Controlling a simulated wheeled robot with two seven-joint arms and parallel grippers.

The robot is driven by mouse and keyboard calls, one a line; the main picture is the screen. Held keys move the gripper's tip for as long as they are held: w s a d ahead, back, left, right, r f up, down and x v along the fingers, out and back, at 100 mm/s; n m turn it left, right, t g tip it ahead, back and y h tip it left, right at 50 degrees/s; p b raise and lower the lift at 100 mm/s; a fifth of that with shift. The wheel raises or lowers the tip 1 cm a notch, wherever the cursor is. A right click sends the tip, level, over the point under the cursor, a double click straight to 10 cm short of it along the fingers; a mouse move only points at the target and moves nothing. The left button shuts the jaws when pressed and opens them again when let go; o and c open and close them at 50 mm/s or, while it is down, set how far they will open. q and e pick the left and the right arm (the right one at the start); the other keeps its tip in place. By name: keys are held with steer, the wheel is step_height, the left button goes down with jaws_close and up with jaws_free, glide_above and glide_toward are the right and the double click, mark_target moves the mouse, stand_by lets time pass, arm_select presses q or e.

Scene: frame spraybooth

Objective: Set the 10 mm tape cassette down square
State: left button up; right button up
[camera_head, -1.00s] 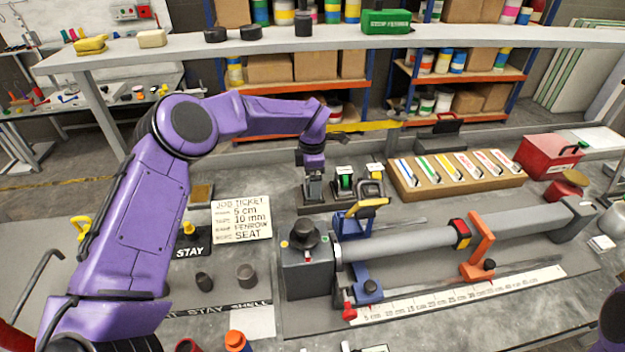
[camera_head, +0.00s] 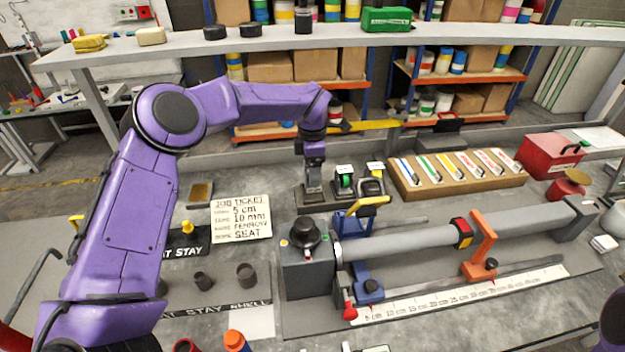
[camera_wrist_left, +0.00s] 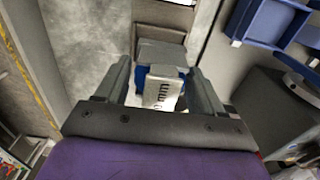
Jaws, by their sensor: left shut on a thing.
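My left gripper (camera_head: 314,178) is over the left end of the dark cassette rack (camera_head: 303,208). It is shut on a tape cassette, which shows between the fingers in the left wrist view as a grey and blue body with a white label (camera_wrist_left: 161,95). The label reads "mm"; its number cannot be made out. Whether the cassette touches the rack cannot be told. My right gripper is out of view.
A job ticket (camera_head: 241,219) reads 5 cm, 10 mm, SEAT. The grey tube fixture (camera_head: 410,243) with blue and orange supports lies right and in front. A cardboard marker tray (camera_head: 460,176) and a red box (camera_head: 550,154) stand further right. Dark pegs (camera_head: 246,276) stand front left.

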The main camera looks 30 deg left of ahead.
arm_select(q)
steer(key=s+d+r+b, duration=0.2)
steer(key=s+d+r, duration=0.1)
steer(key=s+r, duration=0.25)
steer(key=s+d+r+b, duration=0.3)
steer(key=s+d+r, duration=0.1)
steer(key=s, duration=0.2)
steer(key=w+d+f, duration=0.1)
steer(key=d+f, duration=0.1)
steer(key=w+d+f+p, duration=0.1)
steer(key=w+d+f, duration=0.1)
steer(key=f, duration=0.1)
steer(key=w+d+f+p, duration=0.1)
steer(key=w+d+f, duration=0.1)
steer(key=d+f, duration=0.1)
steer(key=shift+f, duration=0.25)
steer(key=shift+a+f, duration=0.1)
steer(key=shift+f, duration=0.65)
